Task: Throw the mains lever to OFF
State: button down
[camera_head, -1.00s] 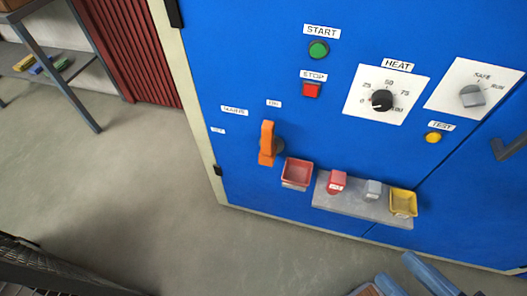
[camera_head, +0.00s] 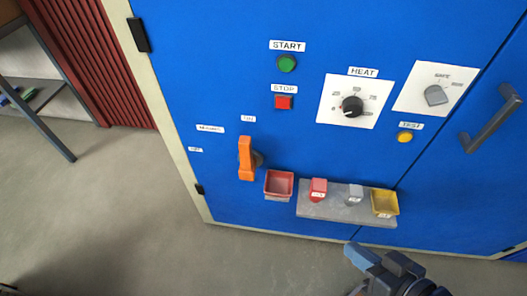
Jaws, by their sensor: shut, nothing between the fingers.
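The mains lever (camera_head: 246,158) is an orange handle on the blue cabinet front (camera_head: 215,60), at the left. It stands near upright, its pivot hidden behind it. A small ON label (camera_head: 248,119) sits just above it, a MAINS label (camera_head: 210,129) to its upper left and a small label, likely OFF, (camera_head: 195,150) to its left. My gripper (camera_head: 357,256) is at the lower right, in front of the cabinet and apart from the lever. Its fingers look closed together, with nothing seen between them.
Below and right of the lever are a red bin (camera_head: 279,185) and a grey shelf (camera_head: 335,212) with red and grey blocks and a yellow bin (camera_head: 385,203). A door handle (camera_head: 492,118) sticks out at the right. The floor at the lower left is clear.

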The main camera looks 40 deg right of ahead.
aim_at(251, 154)
jog(key=w+d+f+m+g+y, duration=0.1)
jog(key=w+d+f+m+y, duration=0.15)
jog(key=w, duration=0.35)
jog(key=w+d+f+m+g+y, duration=0.1)
jog(key=w+d+f+m+y, duration=0.1)
jog(key=w+f, duration=0.3)
jog(key=w+d+r+t+y, duration=0.1)
jog(key=w+d+r+y, duration=0.3)
jog(key=w+r+y, duration=0.3)
notch_tip(251, 154, up, 5)
jog(key=shift+w+d+f, duration=0.2)
jog(key=shift+w+d, duration=0.1)
jog(key=shift+w, duration=0.85)
jog(key=shift+n, duration=0.25)
jog(key=x, duration=0.4)
jog(key=p+x, duration=0.1)
jog(key=x, duration=0.4)
jog(key=r+p+x, duration=0.1)
jog(key=x, duration=0.4)
jog(key=shift+w+a, duration=0.1)
